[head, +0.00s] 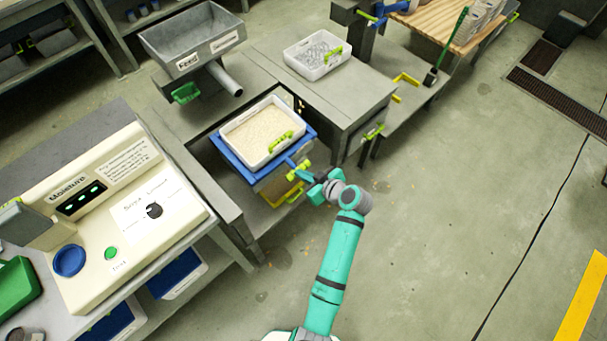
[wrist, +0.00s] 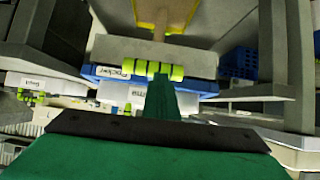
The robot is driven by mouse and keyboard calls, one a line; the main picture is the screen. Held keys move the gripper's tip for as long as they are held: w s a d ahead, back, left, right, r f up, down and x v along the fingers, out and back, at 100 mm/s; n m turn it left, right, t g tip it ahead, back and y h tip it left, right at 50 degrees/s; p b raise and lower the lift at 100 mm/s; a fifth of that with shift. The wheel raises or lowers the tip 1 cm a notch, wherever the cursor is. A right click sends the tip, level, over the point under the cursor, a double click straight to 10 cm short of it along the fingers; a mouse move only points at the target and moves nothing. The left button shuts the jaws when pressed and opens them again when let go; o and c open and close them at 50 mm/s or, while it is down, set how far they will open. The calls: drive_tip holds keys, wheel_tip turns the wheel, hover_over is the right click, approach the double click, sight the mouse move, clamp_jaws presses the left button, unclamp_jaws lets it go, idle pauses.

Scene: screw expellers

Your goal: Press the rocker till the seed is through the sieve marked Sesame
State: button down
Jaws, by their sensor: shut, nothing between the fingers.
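The sieve (head: 244,157) is a white tray with a yellow-green handle, filled with pale seed (head: 258,130), on a blue frame. The rocker (head: 298,164), a blue lever with a yellow-green grip, sticks out at the frame's front right. In the wrist view the rocker (wrist: 105,73) bears its name, with a ribbed grip (wrist: 153,68). My gripper (head: 309,175) is at the rocker's end; its shut, empty fingers (wrist: 163,82) overlap the grip in the wrist view. I cannot tell whether they touch it. A partly hidden label ending in "me" (wrist: 140,119) shows behind the fingers.
A feed hopper (head: 192,40) with a spout stands behind the sieve. A white tray of grey bits (head: 317,54) sits on the bench to the right. The moisture meter (head: 118,200) stands at left. The floor at right is open.

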drive_tip(key=r+v, duration=0.1)
drive_tip(key=v, duration=1.2)
drive_tip(key=shift+w+a, duration=0.2)
drive_tip(key=shift+r, duration=0.1)
idle(1.7)
idle(0.4)
